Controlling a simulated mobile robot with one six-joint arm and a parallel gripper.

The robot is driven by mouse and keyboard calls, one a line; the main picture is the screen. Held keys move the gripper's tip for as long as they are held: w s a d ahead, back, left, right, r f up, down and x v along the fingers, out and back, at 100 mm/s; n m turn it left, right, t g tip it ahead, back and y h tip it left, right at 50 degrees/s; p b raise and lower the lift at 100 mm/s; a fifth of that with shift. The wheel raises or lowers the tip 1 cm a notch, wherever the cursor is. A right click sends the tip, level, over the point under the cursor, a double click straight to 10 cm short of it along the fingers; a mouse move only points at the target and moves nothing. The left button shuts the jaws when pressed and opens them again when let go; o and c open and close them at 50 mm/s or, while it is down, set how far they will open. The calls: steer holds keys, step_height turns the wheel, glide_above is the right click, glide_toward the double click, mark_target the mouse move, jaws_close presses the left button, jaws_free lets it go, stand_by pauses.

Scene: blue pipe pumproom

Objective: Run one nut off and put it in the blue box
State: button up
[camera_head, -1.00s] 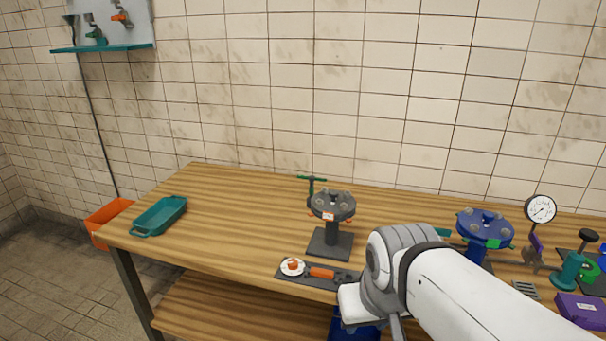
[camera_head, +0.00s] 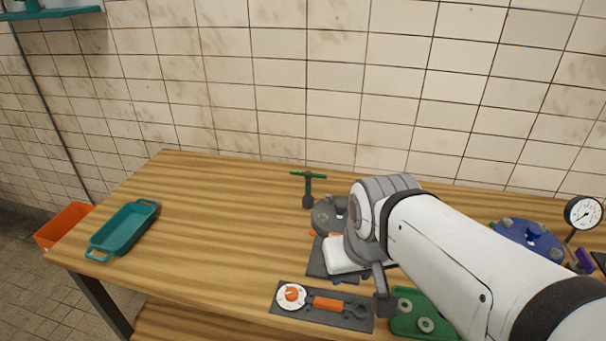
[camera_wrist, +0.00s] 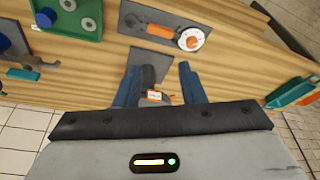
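The grey flange stand (camera_head: 328,216) stands on the bench with its right side hidden by my arm in the head view. Bolts or nuts on its top are too small and covered to tell apart. In the wrist view my gripper (camera_wrist: 160,82) has its two blue fingers apart. A dark cylindrical part (camera_wrist: 148,75) and an orange-white label (camera_wrist: 155,96) show between them, not visibly clamped. I cannot identify the blue box in the current views.
A green T-handle tool (camera_head: 308,187) stands behind.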

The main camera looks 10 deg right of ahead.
steer(key=shift+s, duration=0.1)
steer(key=shift+o, duration=1.2)
steer(key=w+m, duration=0.2)
steer(key=w, duration=0.6)
steer(key=shift+w+d+r+h+b, duration=0.3)
steer(key=shift+w+r+h+b, duration=0.05)
steer(key=shift+r+h, duration=0.1)
steer(key=m, duration=0.2)
glide_toward(323, 218)
steer(key=shift+t+h, duration=0.35)
steer(key=shift+t, duration=0.05)
steer(key=x, duration=0.8)
steer(key=shift+s+a+f, duration=0.1)
steer(key=shift+s+a, duration=0.15)
steer(key=shift+a, duration=0.1)
